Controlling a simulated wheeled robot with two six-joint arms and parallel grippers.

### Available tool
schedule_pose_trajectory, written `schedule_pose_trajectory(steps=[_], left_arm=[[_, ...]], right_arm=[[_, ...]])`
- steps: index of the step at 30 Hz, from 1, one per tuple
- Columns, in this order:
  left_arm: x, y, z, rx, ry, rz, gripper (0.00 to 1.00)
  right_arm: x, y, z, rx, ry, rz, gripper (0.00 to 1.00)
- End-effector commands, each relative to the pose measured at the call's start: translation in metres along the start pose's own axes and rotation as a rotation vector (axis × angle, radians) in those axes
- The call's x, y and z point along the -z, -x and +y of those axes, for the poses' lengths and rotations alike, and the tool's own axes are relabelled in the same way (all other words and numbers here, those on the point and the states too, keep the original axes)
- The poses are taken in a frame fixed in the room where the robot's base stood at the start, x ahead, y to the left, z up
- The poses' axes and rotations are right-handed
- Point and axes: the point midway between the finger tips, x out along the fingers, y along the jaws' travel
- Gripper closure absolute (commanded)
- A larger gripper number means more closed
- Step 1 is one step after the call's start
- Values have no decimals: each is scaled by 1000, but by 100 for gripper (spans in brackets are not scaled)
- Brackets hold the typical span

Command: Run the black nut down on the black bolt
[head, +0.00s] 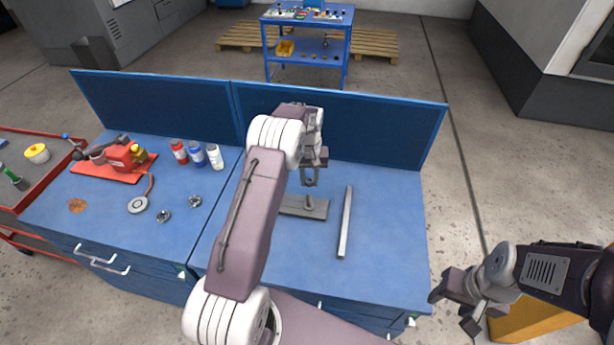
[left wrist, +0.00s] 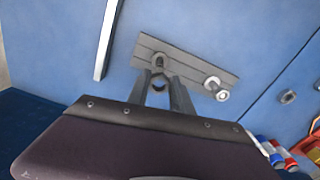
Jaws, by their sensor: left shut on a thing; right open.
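A flat grey plate (head: 318,209) lies on the blue bench, and it also shows in the left wrist view (left wrist: 195,68). A dark upright bolt (left wrist: 159,61) stands near one end of it; in the head view it is the post (head: 309,201) below my gripper. My left gripper (head: 310,181) is above the plate, its fingers (left wrist: 163,88) shut on a small dark ring-shaped nut (left wrist: 158,87). The nut appears beside the bolt in the wrist view; its height above it is unclear. A second, lighter bolt (left wrist: 216,88) stands at the other end. My right gripper (head: 453,310) is open and empty.
A long grey bar (head: 345,222) lies right of the plate. Bottles (head: 197,154), two small metal parts (head: 195,201) and a red tool (head: 125,157) are on the left bench. A blue back panel (head: 340,122) closes the rear. The right bench side is clear.

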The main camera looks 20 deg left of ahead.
Motion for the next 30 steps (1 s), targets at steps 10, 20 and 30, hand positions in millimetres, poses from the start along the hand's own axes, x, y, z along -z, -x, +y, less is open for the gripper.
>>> schedule_pose_trajectory(steps=[10,20,30], left_arm=[[0,-36,0,0,0,0,100],[0,-52,-1,0,0,0,100],[0,-51,-1,0,0,0,100]], right_arm=[[-3,-30,1,0,0,0,48],[-4,-38,1,0,0,0,48],[-4,-37,1,0,0,0,48]])
